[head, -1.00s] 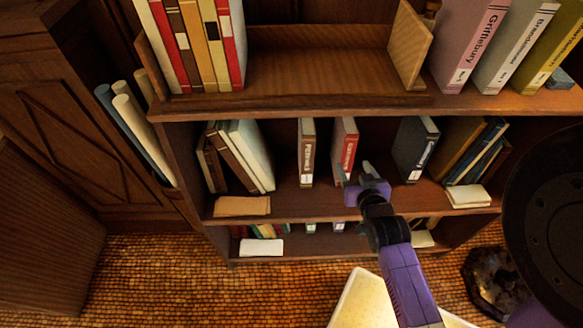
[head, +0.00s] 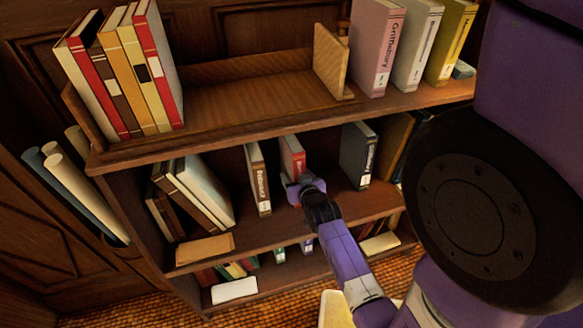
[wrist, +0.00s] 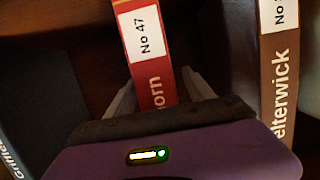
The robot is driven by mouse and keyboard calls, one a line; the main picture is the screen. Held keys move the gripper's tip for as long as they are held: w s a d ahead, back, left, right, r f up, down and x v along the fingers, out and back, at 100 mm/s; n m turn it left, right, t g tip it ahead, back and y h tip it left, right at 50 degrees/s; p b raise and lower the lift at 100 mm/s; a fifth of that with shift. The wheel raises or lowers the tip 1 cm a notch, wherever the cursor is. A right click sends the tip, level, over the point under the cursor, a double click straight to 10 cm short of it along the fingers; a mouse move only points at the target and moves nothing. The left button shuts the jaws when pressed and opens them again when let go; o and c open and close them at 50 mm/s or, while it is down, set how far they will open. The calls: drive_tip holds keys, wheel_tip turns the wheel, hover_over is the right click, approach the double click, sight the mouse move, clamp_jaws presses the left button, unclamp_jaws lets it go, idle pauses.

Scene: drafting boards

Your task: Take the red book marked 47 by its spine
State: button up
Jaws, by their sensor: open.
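The red book (head: 291,152) stands upright on the middle shelf. Its white label reads No 47 in the wrist view (wrist: 147,40). My gripper (head: 297,184) is in front of the lower part of its spine, which it hides in the head view. In the wrist view my gripper (wrist: 160,95) is open, with one finger on each side of the red spine. Small gaps seem to show between fingers and book; contact cannot be made out.
A brown book (head: 257,180) stands left of the red one, and a dark book (head: 357,155) stands to its right, both with gaps. Leaning books (head: 192,195) fill the shelf's left part. The upper shelf (head: 240,105) overhangs this row.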

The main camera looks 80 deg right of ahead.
clamp_jaws()
idle(0.3)
idle(1.1)
drive_tip(key=shift+d+r, duration=0.15)
drive_tip(key=shift+r, duration=0.05)
